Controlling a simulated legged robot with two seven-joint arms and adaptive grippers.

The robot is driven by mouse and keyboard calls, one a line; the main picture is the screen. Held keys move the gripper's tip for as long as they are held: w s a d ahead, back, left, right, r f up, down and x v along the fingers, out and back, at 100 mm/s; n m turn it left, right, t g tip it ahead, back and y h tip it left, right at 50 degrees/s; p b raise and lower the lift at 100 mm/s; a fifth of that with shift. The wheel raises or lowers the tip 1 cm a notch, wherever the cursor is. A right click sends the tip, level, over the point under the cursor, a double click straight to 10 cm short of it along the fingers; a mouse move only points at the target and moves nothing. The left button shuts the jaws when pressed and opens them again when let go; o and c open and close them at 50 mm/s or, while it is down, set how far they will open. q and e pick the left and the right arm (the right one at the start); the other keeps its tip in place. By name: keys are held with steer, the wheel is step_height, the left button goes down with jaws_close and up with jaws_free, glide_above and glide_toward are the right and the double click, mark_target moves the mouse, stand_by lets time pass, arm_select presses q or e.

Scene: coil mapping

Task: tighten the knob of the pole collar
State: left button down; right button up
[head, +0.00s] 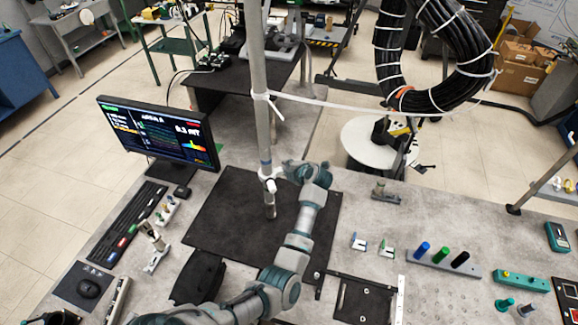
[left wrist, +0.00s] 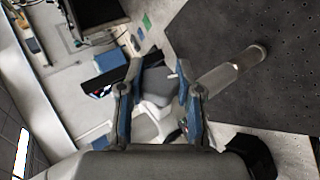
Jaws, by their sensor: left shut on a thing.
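A grey pole (head: 262,95) stands upright over the dark mat, and its lower end shows just above the mat. The pole collar (head: 266,174) is a small light fitting low on the pole. My left gripper (head: 277,174) is at the collar from the right, shut on its knob, which is too small and covered to make out in the head view. In the left wrist view my left gripper (left wrist: 160,95) has a finger on each side of a grey part. The pole's lower end (left wrist: 235,70) slants away past the right finger. My right gripper is not in view.
A monitor (head: 160,133) and keyboard (head: 133,222) are left of the mat (head: 225,215). A black cable coil (head: 390,60) hangs at the upper right, with a white strap running to the pole. Coloured pegs (head: 442,254) stand at the right.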

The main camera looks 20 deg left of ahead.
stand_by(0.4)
arm_select(q)
steer(key=c, duration=0.7)
jaws_free()
steer(key=shift+c, duration=0.2)
steer(key=v, duration=0.7)
steer(key=shift+d, duration=0.1)
